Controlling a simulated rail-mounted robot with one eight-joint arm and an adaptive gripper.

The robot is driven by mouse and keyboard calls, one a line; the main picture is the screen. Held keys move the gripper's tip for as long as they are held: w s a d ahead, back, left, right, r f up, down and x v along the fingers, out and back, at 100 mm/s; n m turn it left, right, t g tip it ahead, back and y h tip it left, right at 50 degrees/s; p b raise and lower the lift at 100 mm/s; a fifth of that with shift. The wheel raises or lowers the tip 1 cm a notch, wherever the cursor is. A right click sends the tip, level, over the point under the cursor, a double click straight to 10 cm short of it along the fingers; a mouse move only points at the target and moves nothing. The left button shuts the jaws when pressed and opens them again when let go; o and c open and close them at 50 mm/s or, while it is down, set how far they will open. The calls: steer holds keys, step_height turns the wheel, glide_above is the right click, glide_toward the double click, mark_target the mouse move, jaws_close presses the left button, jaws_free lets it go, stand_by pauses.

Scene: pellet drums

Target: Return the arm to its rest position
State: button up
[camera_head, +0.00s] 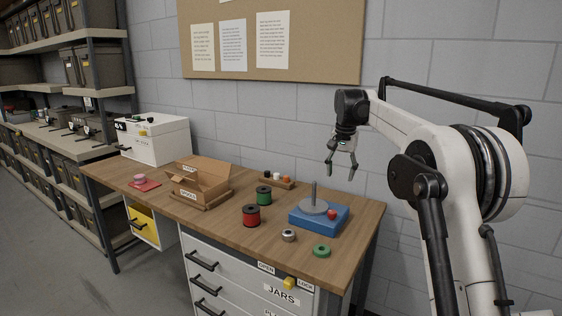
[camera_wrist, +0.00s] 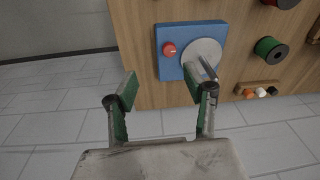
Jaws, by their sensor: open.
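My gripper (camera_head: 341,172) is open and empty, hanging fingers down in the air above the right end of the table, beyond the blue base. In the wrist view my gripper (camera_wrist: 163,92) shows two spread fingers with green pads and nothing between them. My white arm reaches in from the right of the head view. The blue base (camera_head: 302,223) carries a grey disc, an upright metal rod (camera_head: 313,194) and a red button (camera_head: 331,213). The blue base also shows in the wrist view (camera_wrist: 172,65).
A white box (camera_head: 155,141) stands at the far left. Shelves line the left side; a wall stands behind.

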steer(key=s+r+n+t, duration=0.15)
steer(key=s+r, duration=0.25)
steer(key=s, duration=0.9)
steer(key=s+r+n+t, duration=0.1)
steer(key=s+r+t, duration=0.15)
steer(key=s, duration=1.15)
steer(key=s+f+n, duration=0.1)
steer(key=s+f, duration=0.5)
steer(key=s, duration=0.6)
steer(key=s+f+n+t, duration=0.1)
steer(key=s+f, duration=0.6)
steer(key=s, duration=0.5)
steer(key=shift+s+f+n+t, duration=0.2)
steer(key=shift+f+n+t, duration=0.1)
steer(key=shift+n, duration=0.05)
